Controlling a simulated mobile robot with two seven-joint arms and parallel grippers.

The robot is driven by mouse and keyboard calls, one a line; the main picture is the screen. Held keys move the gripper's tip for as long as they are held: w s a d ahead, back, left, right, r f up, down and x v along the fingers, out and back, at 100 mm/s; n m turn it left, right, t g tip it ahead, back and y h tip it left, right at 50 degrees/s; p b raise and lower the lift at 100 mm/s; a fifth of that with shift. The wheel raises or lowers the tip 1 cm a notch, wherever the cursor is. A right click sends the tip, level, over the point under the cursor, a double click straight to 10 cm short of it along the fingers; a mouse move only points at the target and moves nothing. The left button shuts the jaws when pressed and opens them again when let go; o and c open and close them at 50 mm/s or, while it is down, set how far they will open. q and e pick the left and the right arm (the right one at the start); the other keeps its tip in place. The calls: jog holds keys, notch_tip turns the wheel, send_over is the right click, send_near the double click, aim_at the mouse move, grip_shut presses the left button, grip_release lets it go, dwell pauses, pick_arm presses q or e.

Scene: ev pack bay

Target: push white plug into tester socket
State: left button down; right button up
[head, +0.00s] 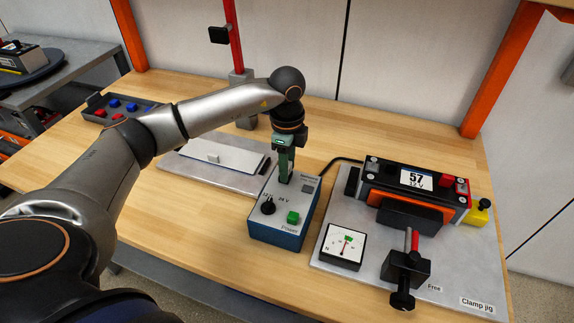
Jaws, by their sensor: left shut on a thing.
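My left gripper (285,178) points straight down over the back part of the blue and grey tester (278,236). Its green fingers are shut and reach down close to the tester's top face. The white plug does not show clearly; what is between the fingertips is hidden by them, and I take it to be the plug. I cannot tell whether it touches the tester or sits in a socket. The socket is not clearly visible. The tester's top has a black knob (268,207) and a green button (293,217). My right gripper is not in view.
Right of the tester, a clamp jig plate (458,262) carries a black and orange module (400,184), a dial gauge (343,246) and a red-handled clamp (406,266). A black cable (343,160) runs behind the tester. A grey plate (185,169) and a parts tray (94,104) lie left.

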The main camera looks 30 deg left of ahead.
pick_arm(q)
jog(key=shift+s+d+f, duration=0.15)
jog(key=shift+s+f, duration=0.1)
jog(key=shift+f, duration=0.6)
jog(key=shift+c, duration=1.9)
grip_release()
jog(key=shift+f, duration=0.1)
notch_tip(320, 180, up, 14)
jog(key=shift+w+a+r, duration=0.25)
jog(key=shift+w, duration=0.1)
jog(key=shift+s, duration=0.1)
